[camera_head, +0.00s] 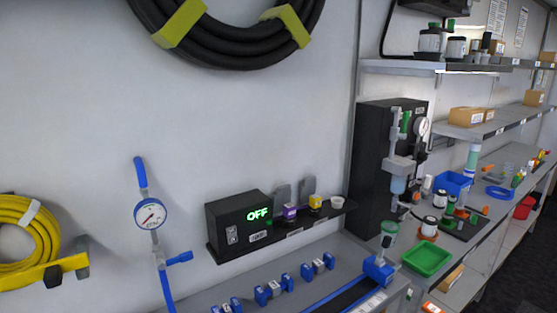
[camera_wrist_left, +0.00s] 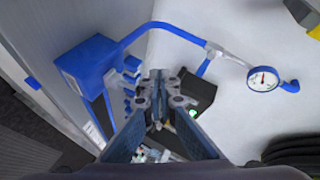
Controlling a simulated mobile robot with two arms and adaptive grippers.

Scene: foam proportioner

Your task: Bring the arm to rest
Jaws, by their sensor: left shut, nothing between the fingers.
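My left gripper (camera_wrist_left: 157,82) shows in the left wrist view, shut and empty, with its dark fingers together. It is in free space in front of the wall equipment and touches nothing that I can see. Neither arm shows in the head view. My right gripper is in neither view.
A blue pipe with a pressure gauge (camera_head: 149,214) is on the wall; the gauge also shows in the wrist view (camera_wrist_left: 263,79). A black box (camera_head: 239,225) reads OFF. A blue box (camera_wrist_left: 84,66) is beyond the gripper. Shelves with bottles and a green tray (camera_head: 427,259) stand right.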

